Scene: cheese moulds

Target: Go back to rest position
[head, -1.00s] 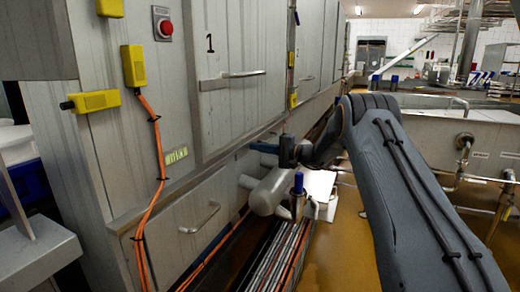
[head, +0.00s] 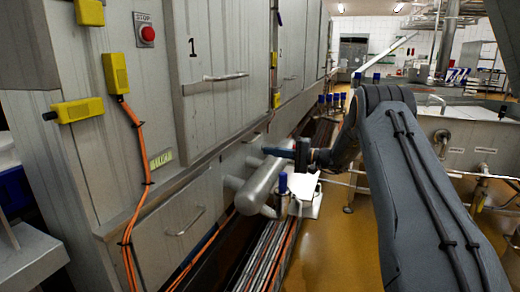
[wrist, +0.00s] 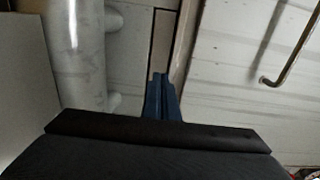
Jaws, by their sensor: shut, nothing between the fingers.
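My gripper (head: 280,152) shows in the head view at the end of my dark grey arm, which comes in from the right. Its blue fingers point left, toward the metal cabinet front (head: 215,175), and appear just over the grey horizontal cylinder (head: 262,187). In the wrist view my gripper (wrist: 160,95) has its two blue fingers together with nothing between them. The light grey cylinder (wrist: 80,50) runs up the left side there. I cannot tell the exact gap between fingers and cylinder.
The cabinet has handles (head: 230,76), a red stop button (head: 149,34) and yellow boxes (head: 117,73) with an orange cable. Blue-capped posts (head: 283,184) stand beside the cylinder. A steel vat (head: 465,140) is at right. Brown floor (head: 340,240) is open between.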

